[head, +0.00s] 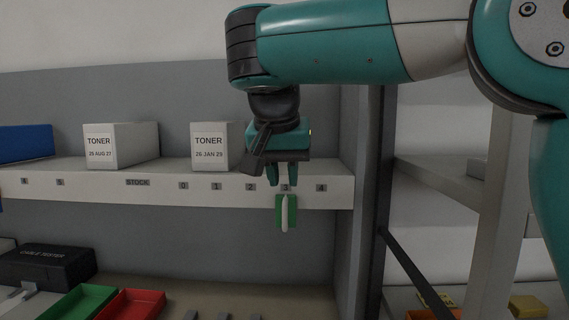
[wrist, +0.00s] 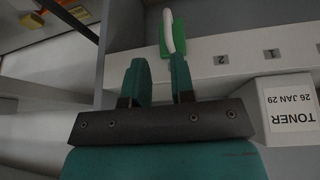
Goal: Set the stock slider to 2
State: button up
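The stock slider (head: 279,212) is a green plate with a white upright handle, on the front edge of the shelf below the 3 mark. It also shows in the wrist view (wrist: 178,32), beyond my fingertips. The number strip (head: 234,187) reads STOCK, then 0, 1, 2, 3, 4 from left to right; the 3 is partly covered by a finger. My gripper (head: 281,178) points down just above the slider, with its fingers apart and nothing between them. In the wrist view my gripper (wrist: 157,66) is open, and the handle lies past the fingertips, nearer the right finger.
Two white toner boxes stand on the shelf, one (head: 212,145) close left of my gripper, the other (head: 122,145) farther left. An upright post (head: 370,200) stands to the right. A black cable tester case (head: 45,265) and green and red bins (head: 130,305) are below left.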

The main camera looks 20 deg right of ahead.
jog(key=m+p, duration=0.1)
jog(key=p, duration=0.2)
send_near(284, 211)
jog(key=b+x, duration=0.8)
jog(key=x, duration=0.3)
jog(key=shift+f, duration=0.15)
jog(key=shift+c, duration=0.2)
grip_shut()
